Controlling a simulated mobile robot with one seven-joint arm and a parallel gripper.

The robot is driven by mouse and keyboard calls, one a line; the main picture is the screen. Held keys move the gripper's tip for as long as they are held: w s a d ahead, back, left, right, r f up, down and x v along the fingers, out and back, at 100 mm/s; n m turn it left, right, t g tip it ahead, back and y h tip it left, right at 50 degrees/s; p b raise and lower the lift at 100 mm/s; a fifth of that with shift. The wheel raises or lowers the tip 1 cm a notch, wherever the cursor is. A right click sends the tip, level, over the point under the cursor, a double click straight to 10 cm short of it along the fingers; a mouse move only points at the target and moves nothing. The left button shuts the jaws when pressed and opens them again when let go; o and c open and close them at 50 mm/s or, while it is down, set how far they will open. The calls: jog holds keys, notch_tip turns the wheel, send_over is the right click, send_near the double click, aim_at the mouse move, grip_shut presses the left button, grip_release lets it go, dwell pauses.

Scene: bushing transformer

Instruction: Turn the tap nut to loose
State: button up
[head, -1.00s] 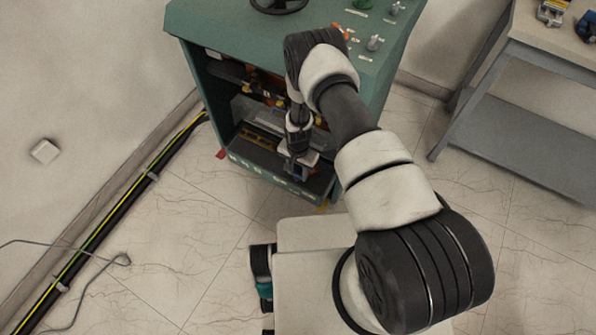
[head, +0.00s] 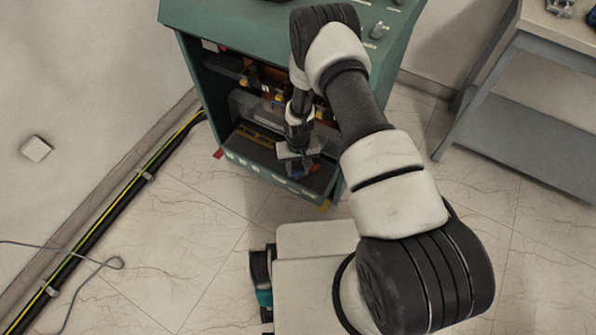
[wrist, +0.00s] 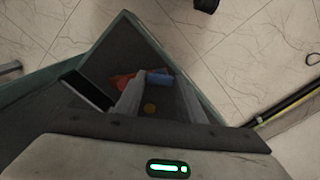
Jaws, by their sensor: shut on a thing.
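My gripper (head: 300,153) reaches down inside the open front of the green cabinet (head: 208,88), near its lower right. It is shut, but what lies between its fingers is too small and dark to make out. In the wrist view my gripper's body crosses the bottom, with a black flat piece (wrist: 88,90) and a grey bar (wrist: 130,98) ahead of it. A blue cylinder (wrist: 160,78) and an orange-red piece (wrist: 122,81) lie beyond, close to the grey bar. A small copper-coloured disc (wrist: 150,107) shows nearby. I cannot pick out the tap nut.
The cabinet's side walls and front lip (head: 265,172) close in around my gripper. Yellow and orange parts (head: 262,90) sit higher inside. A grey table (head: 530,100) stands right. A cable bundle (head: 110,208) runs along the left wall. Floor between is clear.

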aim_at(298, 172)
jog(key=shift+n+b, duration=0.3)
jog(key=shift+n, duration=0.3)
jog(key=o, duration=1)
jog(key=shift+o, duration=0.2)
jog(key=shift+r, duration=0.1)
notch_tip(298, 172, up, 17)
jog(key=p, duration=0.2)
jog(key=shift+r+p, duration=0.15)
jog(key=shift+p, duration=0.15)
